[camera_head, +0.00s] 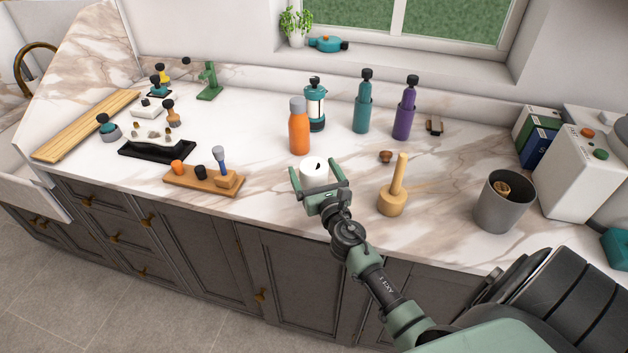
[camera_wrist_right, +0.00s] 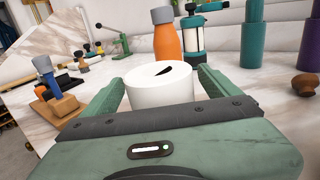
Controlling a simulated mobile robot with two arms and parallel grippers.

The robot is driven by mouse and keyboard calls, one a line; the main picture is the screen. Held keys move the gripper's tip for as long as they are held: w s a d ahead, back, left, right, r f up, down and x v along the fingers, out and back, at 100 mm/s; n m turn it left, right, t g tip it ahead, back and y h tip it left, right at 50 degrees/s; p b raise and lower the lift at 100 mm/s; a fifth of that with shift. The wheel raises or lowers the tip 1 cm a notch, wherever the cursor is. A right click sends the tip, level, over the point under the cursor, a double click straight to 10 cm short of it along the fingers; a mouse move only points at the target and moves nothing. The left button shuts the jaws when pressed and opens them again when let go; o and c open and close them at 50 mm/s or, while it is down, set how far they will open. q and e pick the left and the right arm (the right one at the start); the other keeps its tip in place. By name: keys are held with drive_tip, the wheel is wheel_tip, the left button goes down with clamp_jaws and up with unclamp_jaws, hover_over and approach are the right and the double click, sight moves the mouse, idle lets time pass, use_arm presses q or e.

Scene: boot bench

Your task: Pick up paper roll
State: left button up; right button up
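The white paper roll (camera_head: 315,171) stands upright on the marble counter near its front edge, with a dark mark on its top. In the right wrist view the paper roll (camera_wrist_right: 160,86) sits between the two fingers. My right gripper (camera_head: 318,178) is around the roll from the front, with one finger on each side. In the right wrist view the right gripper (camera_wrist_right: 160,92) shows gaps between its fingers and the roll, so it looks open. The lower part of the roll is hidden by the gripper. My left gripper is in neither view.
An orange bottle (camera_head: 299,130) stands just behind the roll, with a teal-and-white press (camera_head: 315,106) behind it. A wooden tray (camera_head: 203,181) with small items lies to the left. A wooden pestle-like piece (camera_head: 394,190) and a grey bin (camera_head: 504,207) stand to the right.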

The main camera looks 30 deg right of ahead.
drive_tip(key=c, duration=1.3)
drive_tip(key=shift+r, duration=0.1)
